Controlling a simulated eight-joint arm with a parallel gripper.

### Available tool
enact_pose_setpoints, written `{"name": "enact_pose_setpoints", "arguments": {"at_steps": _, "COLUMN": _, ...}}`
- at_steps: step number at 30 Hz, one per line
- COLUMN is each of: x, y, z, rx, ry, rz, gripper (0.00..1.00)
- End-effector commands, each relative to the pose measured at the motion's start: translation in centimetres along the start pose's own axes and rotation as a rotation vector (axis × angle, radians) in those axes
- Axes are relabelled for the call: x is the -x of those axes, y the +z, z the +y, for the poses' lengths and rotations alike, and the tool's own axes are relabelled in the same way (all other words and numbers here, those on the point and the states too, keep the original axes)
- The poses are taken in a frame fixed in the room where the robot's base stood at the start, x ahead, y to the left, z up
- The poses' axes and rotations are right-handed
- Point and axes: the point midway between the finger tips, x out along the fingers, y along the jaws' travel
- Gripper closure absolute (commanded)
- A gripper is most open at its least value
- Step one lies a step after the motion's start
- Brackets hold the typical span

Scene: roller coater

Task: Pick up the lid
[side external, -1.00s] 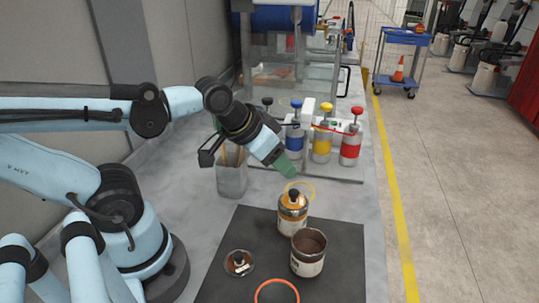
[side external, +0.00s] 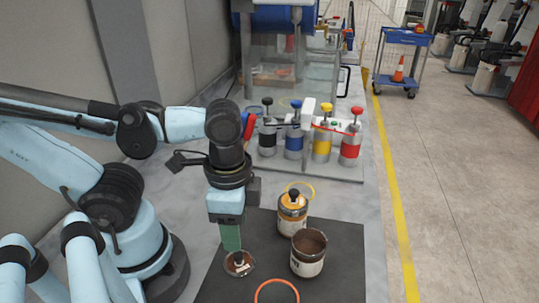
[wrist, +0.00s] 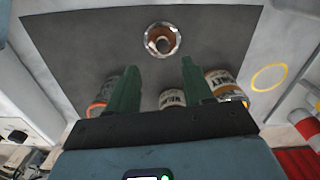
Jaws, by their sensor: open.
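A round lid (side external: 241,268) with a dark knob lies on the dark mat in the side view. It also shows in the wrist view (wrist: 176,45), beyond the fingertips and roughly centred between them. My gripper (side external: 232,249) points down, and its green fingers are just above or behind the lid; I cannot tell the exact gap. In the wrist view the two fingers (wrist: 159,64) stand apart with nothing between their tips. An open jar (side external: 308,258) with brown inside stands to the right of the lid. A closed jar (side external: 292,218) with an orange band and black knob stands behind it.
The dark mat (side external: 345,262) has free room on its right. Several pump bottles (side external: 322,147) stand in a rack at the back.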

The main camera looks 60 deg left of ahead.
Motion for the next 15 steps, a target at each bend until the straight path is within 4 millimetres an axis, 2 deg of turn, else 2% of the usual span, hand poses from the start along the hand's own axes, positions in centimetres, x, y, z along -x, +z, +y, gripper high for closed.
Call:
{"name": "enact_pose_setpoints", "arguments": {"at_steps": 6, "x": -2.1, "y": -0.1, "z": 0.0, "rx": 0.001, "ry": 0.0, "rz": 0.001, "gripper": 0.49}}
{"name": "enact_pose_setpoints", "arguments": {"at_steps": 15, "x": -3.3, "y": 0.0, "z": 0.0, "rx": 0.002, "ry": 0.0, "rz": 0.001, "gripper": 0.49}}
